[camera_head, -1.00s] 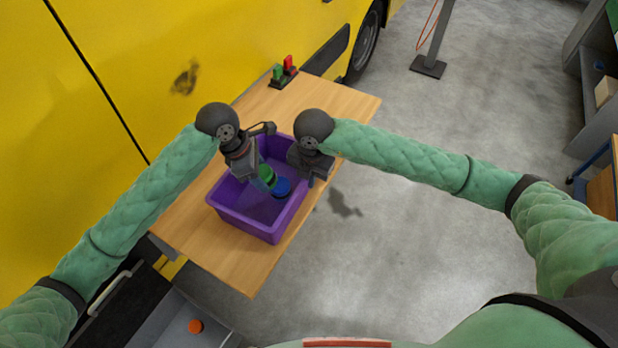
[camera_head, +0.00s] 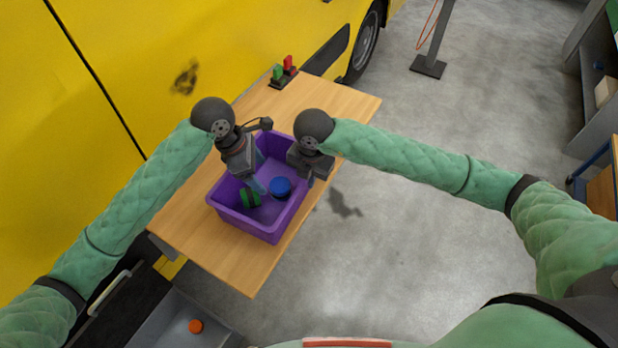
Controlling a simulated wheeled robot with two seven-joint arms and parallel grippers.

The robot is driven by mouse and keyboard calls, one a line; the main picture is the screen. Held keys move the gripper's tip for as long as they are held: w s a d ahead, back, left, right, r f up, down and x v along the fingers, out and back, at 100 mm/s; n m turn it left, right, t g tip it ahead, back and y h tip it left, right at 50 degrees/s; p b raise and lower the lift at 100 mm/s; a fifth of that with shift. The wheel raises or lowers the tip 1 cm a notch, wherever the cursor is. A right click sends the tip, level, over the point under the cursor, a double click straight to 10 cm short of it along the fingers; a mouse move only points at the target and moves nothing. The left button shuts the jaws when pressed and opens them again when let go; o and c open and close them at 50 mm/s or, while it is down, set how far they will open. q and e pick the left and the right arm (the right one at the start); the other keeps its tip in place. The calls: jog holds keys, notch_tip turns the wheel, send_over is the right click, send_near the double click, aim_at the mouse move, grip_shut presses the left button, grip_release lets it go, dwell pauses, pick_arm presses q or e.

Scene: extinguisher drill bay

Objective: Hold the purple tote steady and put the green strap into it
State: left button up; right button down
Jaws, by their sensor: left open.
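The purple tote (camera_head: 248,226) stands on the wooden table. The green strap (camera_head: 250,198) lies inside it, near the left part of its floor. A blue roll-like item (camera_head: 280,187) is also in the tote, to the right of the strap. My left gripper (camera_head: 258,188) is open over the tote, just above the strap and apart from it. My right gripper (camera_head: 309,180) is at the tote's right wall, shut on its rim; its fingertips are mostly hidden.
A small holder with a green and a red piece (camera_head: 284,72) stands at the table's back edge. The yellow vehicle (camera_head: 160,70) borders the table on the left. Bare wood (camera_head: 338,104) is clear at the back right. An orange item (camera_head: 195,326) lies in a grey tray below.

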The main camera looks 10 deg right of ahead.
pick_arm(q)
jog(key=v, duration=1)
pick_arm(e)
jog(key=c, duration=1.5)
grip_release()
jog(key=shift+c, duration=0.2)
notch_tip(320, 180, up, 12)
jog(key=shift+s+d, duration=0.15)
jog(key=shift+d, duration=0.1)
